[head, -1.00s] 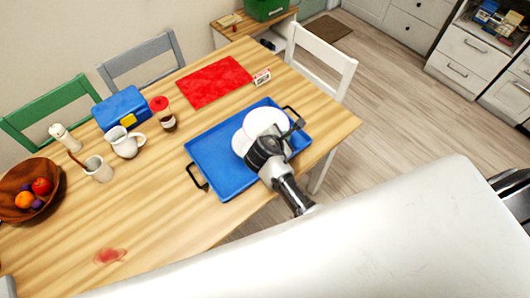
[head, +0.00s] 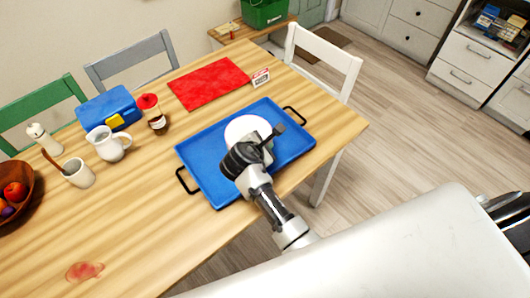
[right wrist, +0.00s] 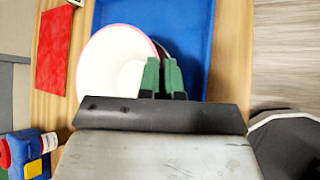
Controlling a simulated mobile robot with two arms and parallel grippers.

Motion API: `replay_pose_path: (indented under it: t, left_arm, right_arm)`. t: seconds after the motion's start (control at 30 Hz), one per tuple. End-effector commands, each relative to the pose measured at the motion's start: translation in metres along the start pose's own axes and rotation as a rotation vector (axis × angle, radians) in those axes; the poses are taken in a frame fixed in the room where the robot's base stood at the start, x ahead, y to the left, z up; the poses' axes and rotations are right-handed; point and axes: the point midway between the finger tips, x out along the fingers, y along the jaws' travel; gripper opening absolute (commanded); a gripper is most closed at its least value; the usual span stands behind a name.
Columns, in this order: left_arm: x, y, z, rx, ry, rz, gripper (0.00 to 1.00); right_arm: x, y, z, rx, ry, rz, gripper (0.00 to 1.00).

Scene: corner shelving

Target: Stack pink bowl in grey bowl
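The pink bowl (head: 246,127), white inside, is over the blue tray in the head view. The right wrist view shows its pink rim and white inside (right wrist: 112,65). My right gripper (right wrist: 163,78) has its green fingers close together at the bowl's right rim and appears shut on it. In the head view, the right gripper (head: 250,158) covers the bowl's near side. A dark curved edge (right wrist: 164,49) beside the pink rim may be the grey bowl, mostly hidden beneath. I cannot tell whether the bowls touch. My left gripper is not in view.
The blue tray (head: 208,180) has black handles and lies on the wooden table (head: 140,215). A red mat (head: 208,83), a small box (head: 260,77), a jar (head: 155,120), a white jug (head: 108,143) and a blue case (head: 109,107) stand beyond or left. A white chair (head: 325,65) is behind.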

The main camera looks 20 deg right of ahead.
Motion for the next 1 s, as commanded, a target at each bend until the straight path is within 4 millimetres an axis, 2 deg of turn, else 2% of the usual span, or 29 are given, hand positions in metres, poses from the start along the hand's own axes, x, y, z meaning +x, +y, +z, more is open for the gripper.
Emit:
replay_pose_path:
  t: [0.03,0.33,0.83,0.9,1.0]
  left_arm:
    - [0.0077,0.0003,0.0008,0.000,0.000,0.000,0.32]
    - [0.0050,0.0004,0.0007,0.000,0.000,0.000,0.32]
    - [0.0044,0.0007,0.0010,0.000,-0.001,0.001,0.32]
    - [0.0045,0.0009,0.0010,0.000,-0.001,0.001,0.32]
    - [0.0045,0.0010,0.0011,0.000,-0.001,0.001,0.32]
  right_arm:
    - [0.0034,-0.0019,-0.0037,0.003,0.000,0.003,0.00]
    - [0.0018,-0.0009,-0.0018,0.002,-0.001,0.002,0.00]
    - [0.0092,-0.0066,-0.0095,0.002,-0.001,0.001,0.00]
    - [0.0095,-0.0074,-0.0100,0.000,0.000,0.000,0.15]
    - [0.0095,-0.0073,-0.0099,0.001,0.000,0.000,0.30]
